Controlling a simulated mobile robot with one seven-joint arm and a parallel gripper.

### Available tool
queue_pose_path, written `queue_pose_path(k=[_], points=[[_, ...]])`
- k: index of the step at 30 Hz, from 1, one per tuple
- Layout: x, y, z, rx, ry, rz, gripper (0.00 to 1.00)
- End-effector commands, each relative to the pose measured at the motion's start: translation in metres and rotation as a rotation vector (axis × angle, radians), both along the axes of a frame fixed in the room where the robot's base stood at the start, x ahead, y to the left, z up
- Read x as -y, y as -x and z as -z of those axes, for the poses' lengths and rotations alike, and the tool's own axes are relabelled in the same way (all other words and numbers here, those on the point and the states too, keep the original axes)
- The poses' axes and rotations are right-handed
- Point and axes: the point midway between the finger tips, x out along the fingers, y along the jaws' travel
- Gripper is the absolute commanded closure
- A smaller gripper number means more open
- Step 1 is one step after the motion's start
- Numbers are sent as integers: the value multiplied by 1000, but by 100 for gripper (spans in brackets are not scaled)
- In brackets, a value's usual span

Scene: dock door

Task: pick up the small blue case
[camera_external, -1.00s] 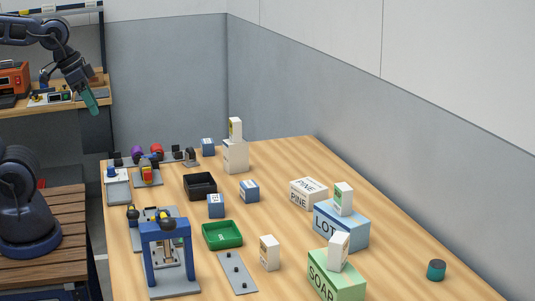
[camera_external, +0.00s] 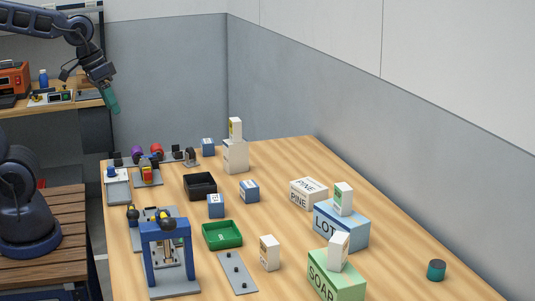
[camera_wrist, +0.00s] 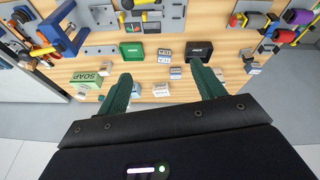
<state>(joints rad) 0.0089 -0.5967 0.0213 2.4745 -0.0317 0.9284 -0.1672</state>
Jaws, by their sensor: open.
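Three small blue cases with white labels stand on the wooden table: one beside the green tray (camera_external: 215,207), one right of the black tray (camera_external: 249,191) and one farther back (camera_external: 208,147). I cannot tell which one the task means. In the wrist view, one case (camera_wrist: 164,53) shows between the trays and another (camera_wrist: 177,72) nearer my fingers. My gripper (camera_external: 111,105) is raised left of the table's far end, well away from the cases. Its two green fingers (camera_wrist: 161,72) are apart, with nothing held between them.
A green tray (camera_external: 222,236), a black tray (camera_external: 200,186) and a blue press frame (camera_external: 166,228) stand on the left half. LOT (camera_external: 341,232), SOAP (camera_external: 336,285) and PINE (camera_external: 308,194) boxes stand to the right. A teal cylinder (camera_external: 436,270) stands near the wall.

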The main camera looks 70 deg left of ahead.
Motion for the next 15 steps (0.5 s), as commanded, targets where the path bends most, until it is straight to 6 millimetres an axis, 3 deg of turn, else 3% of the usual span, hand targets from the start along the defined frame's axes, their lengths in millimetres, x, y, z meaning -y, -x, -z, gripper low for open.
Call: queue_pose_path(k=[15], points=[[-1, -114, 45, -167, 162, -404, 32]])
